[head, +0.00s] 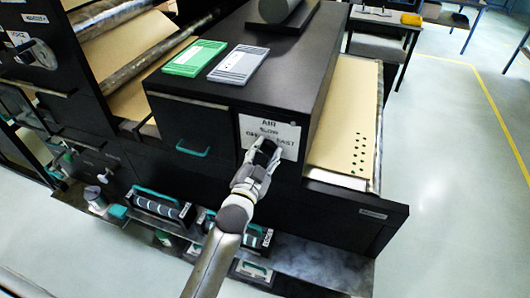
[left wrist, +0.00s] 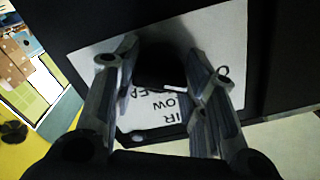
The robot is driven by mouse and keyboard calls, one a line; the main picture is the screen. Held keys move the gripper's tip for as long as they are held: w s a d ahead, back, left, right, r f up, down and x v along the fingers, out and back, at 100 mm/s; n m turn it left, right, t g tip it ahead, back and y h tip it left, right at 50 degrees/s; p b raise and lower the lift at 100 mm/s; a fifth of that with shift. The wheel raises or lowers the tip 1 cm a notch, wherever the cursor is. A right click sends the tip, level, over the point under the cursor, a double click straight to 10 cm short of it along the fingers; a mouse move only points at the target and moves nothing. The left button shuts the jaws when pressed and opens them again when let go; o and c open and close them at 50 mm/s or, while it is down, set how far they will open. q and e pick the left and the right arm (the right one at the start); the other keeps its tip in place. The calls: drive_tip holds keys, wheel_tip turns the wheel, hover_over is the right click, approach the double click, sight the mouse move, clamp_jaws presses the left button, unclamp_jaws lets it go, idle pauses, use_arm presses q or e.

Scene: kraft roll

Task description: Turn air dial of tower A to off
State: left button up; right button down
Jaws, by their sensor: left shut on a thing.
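The air dial (left wrist: 163,62) is a black knob on a white plate (head: 288,133) on the front of the black tower. The plate reads AIR, with SLOW above the dial and OFF and FAST to its sides. My left gripper (head: 264,155) is shut on the dial, with one finger on each side of it in the left wrist view. A short white mark (left wrist: 175,88) shows at the dial's edge there. The fingers hide much of the dial in the head view, and I cannot tell exactly where it points. My right gripper is not in view.
A green card (head: 195,58) and a grey card (head: 239,65) lie on top of the tower. A drawer with a teal handle (head: 193,152) is left of the plate. A kraft sheet (head: 345,120) runs down the right side. Open floor (head: 450,180) lies at right.

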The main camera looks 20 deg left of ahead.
use_arm(q)
drive_tip(key=o, duration=1)
drive_tip(key=s, duration=1.2)
drive_tip(key=shift+a, duration=0.2)
